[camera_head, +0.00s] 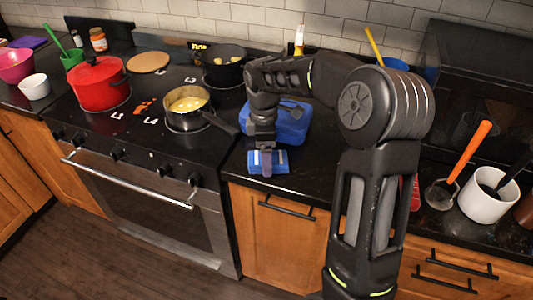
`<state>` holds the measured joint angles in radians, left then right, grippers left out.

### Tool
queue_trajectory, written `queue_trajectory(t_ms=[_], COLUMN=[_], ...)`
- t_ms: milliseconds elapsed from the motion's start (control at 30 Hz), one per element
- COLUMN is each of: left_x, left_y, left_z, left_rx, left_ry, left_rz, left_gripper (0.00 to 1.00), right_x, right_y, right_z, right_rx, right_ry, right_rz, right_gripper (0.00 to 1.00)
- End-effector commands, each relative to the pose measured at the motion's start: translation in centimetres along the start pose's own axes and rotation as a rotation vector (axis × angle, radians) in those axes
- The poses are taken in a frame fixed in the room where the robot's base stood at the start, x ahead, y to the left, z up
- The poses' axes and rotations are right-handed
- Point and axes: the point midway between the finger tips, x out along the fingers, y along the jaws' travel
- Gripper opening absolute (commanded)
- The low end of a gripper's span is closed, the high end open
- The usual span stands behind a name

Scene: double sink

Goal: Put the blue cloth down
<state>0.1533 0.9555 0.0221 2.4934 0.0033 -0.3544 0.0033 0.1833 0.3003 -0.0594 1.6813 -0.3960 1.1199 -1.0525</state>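The blue cloth (281,161) is a small, flat blue piece with pale bands, near the front edge of the black counter, just right of the stove. My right gripper (265,161) points down on it, with one finger across the cloth's near face and the cloth showing on both sides of the finger. The gripper appears shut on the cloth; the other finger is hidden. I cannot tell whether the cloth touches the counter. My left gripper is not in view.
A blue container (291,126) stands right behind the gripper. The stove at left holds a red pot (97,88), a saucepan (187,107) and a dark pan (222,68). A white crock (484,206) and a ladle (441,194) are at right.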

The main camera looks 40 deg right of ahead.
Motion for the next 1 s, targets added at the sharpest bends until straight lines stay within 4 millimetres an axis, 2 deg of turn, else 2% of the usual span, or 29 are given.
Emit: queue_trajectory(t_ms=[267,467,833,900,1000], left_x=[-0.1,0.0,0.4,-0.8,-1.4], left_y=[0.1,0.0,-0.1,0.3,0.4], left_z=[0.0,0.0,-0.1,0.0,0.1], left_rx=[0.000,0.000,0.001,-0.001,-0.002], left_ry=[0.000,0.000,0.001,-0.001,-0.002], left_rz=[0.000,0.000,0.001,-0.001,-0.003], left_gripper=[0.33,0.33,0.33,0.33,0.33], right_x=[-0.2,-1.9,-9.3,-11.1,-12.1], right_y=[0.0,0.1,0.1,0.0,0.0], right_z=[0.0,-0.1,0.0,0.0,0.0], right_rx=[0.000,0.000,0.000,-0.001,-0.001], right_ry=[0.000,0.001,0.002,0.000,0.000], right_rz=[0.001,0.003,0.005,0.001,0.001], right_gripper=[0.81,0.81,0.81,0.81,0.81])
